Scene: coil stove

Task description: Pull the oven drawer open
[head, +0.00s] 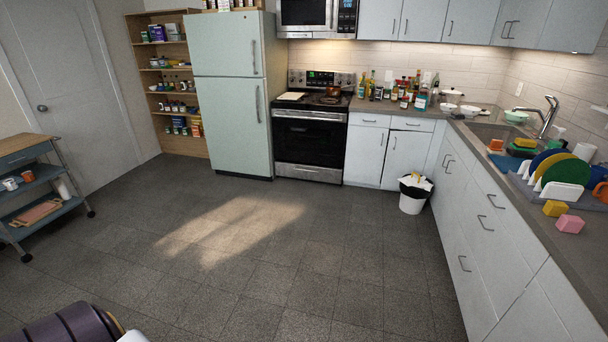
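The coil stove (309,135) stands against the back wall between the fridge and the white cabinets, across the room from me. Its oven door has a dark window. The oven drawer (308,172) is the silver panel at the bottom of the stove, near the floor, and it looks closed. Neither gripper shows in the head view. A dark rounded part at the bottom left edge looks like part of my own body.
Open floor (240,230) lies between me and the stove. A pale green fridge (229,105) stands left of it. A white bin (413,195) stands on the floor to the right. A blue cart (36,200) is at the left, and a counter runs along the right.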

